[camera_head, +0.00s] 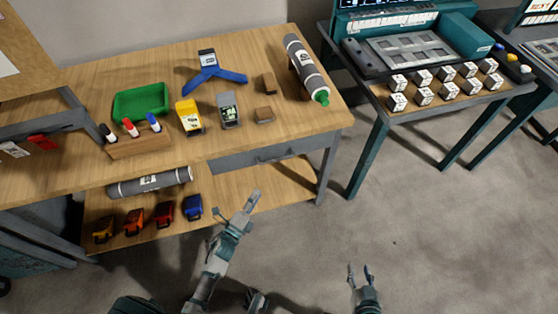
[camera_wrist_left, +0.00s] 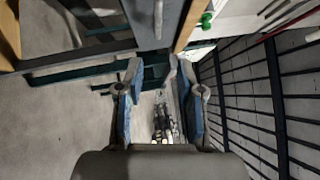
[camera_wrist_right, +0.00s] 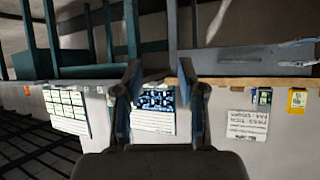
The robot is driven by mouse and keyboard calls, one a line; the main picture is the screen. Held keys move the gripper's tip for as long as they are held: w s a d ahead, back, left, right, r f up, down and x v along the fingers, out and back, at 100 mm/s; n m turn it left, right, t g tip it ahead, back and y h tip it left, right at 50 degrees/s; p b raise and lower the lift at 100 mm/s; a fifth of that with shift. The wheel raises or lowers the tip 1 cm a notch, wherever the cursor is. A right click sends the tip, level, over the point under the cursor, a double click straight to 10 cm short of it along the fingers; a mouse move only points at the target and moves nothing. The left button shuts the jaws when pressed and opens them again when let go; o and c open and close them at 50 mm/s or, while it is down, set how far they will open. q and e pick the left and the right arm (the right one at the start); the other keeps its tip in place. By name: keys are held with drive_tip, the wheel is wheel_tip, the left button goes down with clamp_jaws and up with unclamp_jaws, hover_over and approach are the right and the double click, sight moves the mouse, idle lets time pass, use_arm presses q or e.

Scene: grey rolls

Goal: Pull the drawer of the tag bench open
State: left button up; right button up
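The tag bench (camera_head: 82,87) has a wooden top and grey legs. Its grey drawer (camera_head: 235,163) sits under the right part of the top, with its front looking flush with the bench edge, so it appears shut. A bar handle (camera_head: 277,155) is on the drawer front. In the left wrist view the drawer front (camera_wrist_left: 178,22) and handle (camera_wrist_left: 158,18) are at the top. My left gripper (camera_head: 253,194) is open and empty, in front of and below the drawer, apart from the handle; its fingers also show in the left wrist view (camera_wrist_left: 160,72). My right gripper (camera_head: 361,268) is open and empty over the floor.
On the bench are a green tray (camera_head: 141,102), a marker holder (camera_head: 140,148), a yellow device (camera_head: 189,117), a grey device (camera_head: 228,110), a blue stand (camera_head: 214,77) and a grey roll (camera_head: 305,66). Another roll (camera_head: 150,183) lies below. A teal bench (camera_head: 368,155) stands right. Floor ahead is clear.

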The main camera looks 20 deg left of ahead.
use_arm(q)
approach(276, 160)
drive_tip(key=w, duration=0.2)
drive_tip(key=x, duration=0.2)
drive_tip(key=b+x, duration=0.1)
drive_tip(key=x, duration=0.2)
drive_tip(key=b+x, duration=0.1)
drive_tip(key=x, duration=0.2)
drive_tip(key=shift+d+f, duration=0.2)
drive_tip(key=shift+d, duration=0.05)
drive_tip(key=shift+a, duration=0.45)
drive_tip(key=shift+d, duration=0.1)
drive_tip(key=c, duration=0.5)
drive_tip(key=shift+d, duration=0.15)
clamp_jaws()
drive_tip(key=shift+d, duration=0.1)
use_arm(e)
drive_tip(key=w+a+r+t+y, duration=0.1)
drive_tip(key=w+a+r+t, duration=0.1)
drive_tip(key=w+r+t, duration=0.1)
drive_tip(key=shift+a+r+t, duration=0.15)
drive_tip(key=shift+r+t, duration=0.45)
drive_tip(key=shift+r, duration=0.35)
